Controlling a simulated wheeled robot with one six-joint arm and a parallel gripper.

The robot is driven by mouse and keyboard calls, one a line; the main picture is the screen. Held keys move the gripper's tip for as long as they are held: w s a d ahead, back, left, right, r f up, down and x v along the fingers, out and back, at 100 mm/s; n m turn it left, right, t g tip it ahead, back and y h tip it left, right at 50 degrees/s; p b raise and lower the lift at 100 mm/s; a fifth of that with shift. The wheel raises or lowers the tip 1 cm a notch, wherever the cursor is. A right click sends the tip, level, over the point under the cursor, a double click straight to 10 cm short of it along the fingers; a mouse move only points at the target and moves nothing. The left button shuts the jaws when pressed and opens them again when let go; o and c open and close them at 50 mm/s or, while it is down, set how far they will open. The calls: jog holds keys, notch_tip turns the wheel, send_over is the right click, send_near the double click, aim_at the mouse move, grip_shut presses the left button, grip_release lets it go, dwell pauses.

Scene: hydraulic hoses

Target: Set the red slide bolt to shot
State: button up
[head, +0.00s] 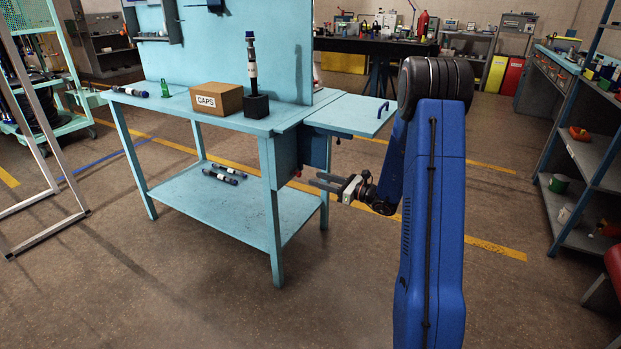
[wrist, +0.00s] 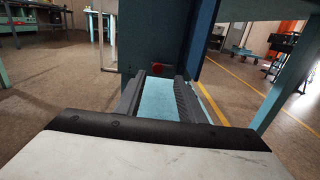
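The red slide bolt shows as a small red knob (head: 297,173) on the side of the blue box under the bench's right end. In the wrist view the red knob (wrist: 159,68) lies straight ahead, between and just beyond the fingertips. Whether the bolt is shot or drawn is too small to tell. My gripper (head: 315,178) points left toward the knob, with a gap between them. In the wrist view its two dark fingers (wrist: 161,80) stand apart with nothing between them; the pale blue lower shelf shows through the gap.
The blue bench (head: 205,120) carries a CAPS box (head: 216,99) and an upright hose (head: 252,65) in a black block. A blue flap with a handle (head: 350,112) sticks out above my gripper. Hoses lie on the lower shelf (head: 225,205). The floor around my arm is clear.

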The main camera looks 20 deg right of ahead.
jog(key=v, duration=1.1)
jog(key=shift+d, duration=0.1)
jog(key=s+a+r+n+g, duration=0.35)
jog(key=s+a+n, duration=0.2)
jog(key=a, duration=0.25)
jog(key=s+a+r+n+g, duration=0.2)
jog(key=s+a+n+g, duration=0.2)
jog(key=s+a, duration=0.25)
jog(key=s+a+r+n+g, duration=0.3)
jog(key=s+a+n+g, duration=0.15)
jog(key=a, duration=0.35)
jog(key=s+d+r+n+t+h, duration=0.1)
jog(key=s+n+h, duration=0.4)
jog(key=s, duration=0.6)
jog(key=s+d+r+n+t+h, duration=0.1)
jog(key=s+d+r+n+h, duration=0.1)
jog(key=s+n+h, duration=0.4)
jog(key=s+r+n, duration=0.1)
jog(key=s+n, duration=0.2)
jog(key=s, duration=0.2)
jog(key=shift+s+d+t, duration=0.25)
jog(key=shift+s+t, duration=0.05)
